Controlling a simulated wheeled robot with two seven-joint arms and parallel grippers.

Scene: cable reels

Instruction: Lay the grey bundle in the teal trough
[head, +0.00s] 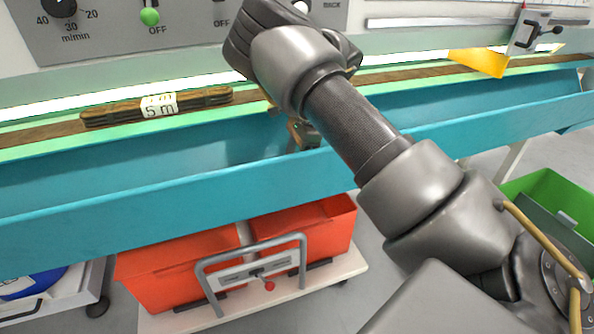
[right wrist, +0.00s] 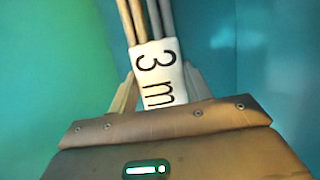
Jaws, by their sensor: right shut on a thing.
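The grey bundle (right wrist: 145,18) shows in the right wrist view as several thin strands with a white "3 m" label (right wrist: 158,72). My right gripper (right wrist: 160,85) is shut on it at the label, one finger on each side. Teal and green surfaces surround it there. In the head view the long teal trough (head: 110,213) crosses the picture. My right arm reaches over it, and a small part of the gripper end (head: 303,133) shows at the trough's opening. My arm hides most of the bundle there, so I cannot tell whether it touches the trough. My left gripper is out of view.
A yellow piece (head: 480,62) and a clamp stand at the right. Red bins (head: 185,268) on a trolley are below; a green crate (head: 560,195) is at the right.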

